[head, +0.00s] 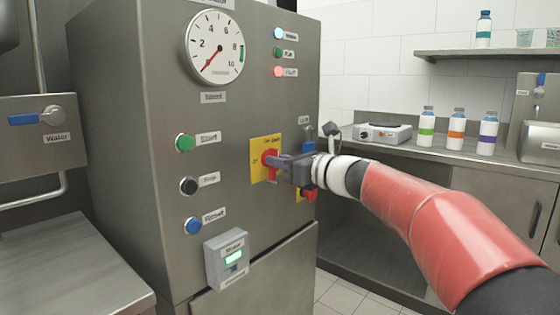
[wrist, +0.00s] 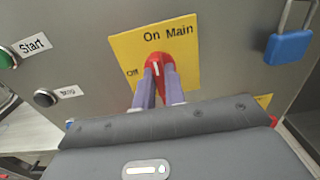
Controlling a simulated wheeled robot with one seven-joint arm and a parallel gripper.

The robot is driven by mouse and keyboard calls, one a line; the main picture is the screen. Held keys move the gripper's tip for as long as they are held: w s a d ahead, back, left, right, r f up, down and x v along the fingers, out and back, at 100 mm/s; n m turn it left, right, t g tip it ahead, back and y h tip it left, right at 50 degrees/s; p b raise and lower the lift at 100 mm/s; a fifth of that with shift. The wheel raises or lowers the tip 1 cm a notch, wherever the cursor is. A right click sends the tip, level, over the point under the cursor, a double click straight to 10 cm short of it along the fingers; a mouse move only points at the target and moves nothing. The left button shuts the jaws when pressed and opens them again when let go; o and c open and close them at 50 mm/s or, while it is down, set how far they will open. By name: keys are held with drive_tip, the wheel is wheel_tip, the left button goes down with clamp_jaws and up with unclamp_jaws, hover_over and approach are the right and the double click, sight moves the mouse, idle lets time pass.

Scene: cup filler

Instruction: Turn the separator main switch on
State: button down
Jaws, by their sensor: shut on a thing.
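The separator main switch is a red knob (head: 266,154) on a yellow plate (head: 257,147) on the steel cabinet front. In the wrist view the red knob (wrist: 157,62) stands before the yellow plate (wrist: 183,50), marked "On" and "Main" at the top and "Off" at the left. The knob's white mark looks nearly upright, toward "On". My gripper (head: 274,161) reaches in from the right, its two fingers (wrist: 159,82) on either side of the knob and shut on it. The fingers hide the knob's lower part.
Start (head: 184,142), Stop (head: 189,186) and Reset (head: 193,226) buttons sit to the left. A speed gauge (head: 214,46) and indicator lights (head: 279,71) are above. A blue padlock (wrist: 288,46) hangs close on the right. Another red switch (head: 309,195) is just below my gripper.

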drive_tip(key=shift+f, duration=0.1)
idle(0.3)
drive_tip(key=c, duration=1.5)
unclamp_jaws()
drive_tip(key=shift+o, duration=0.2)
drive_tip(key=b+v, duration=0.1)
drive_tip(key=v, duration=0.6)
drive_tip(key=shift+s+d, duration=0.25)
drive_tip(key=shift+d, duration=0.1)
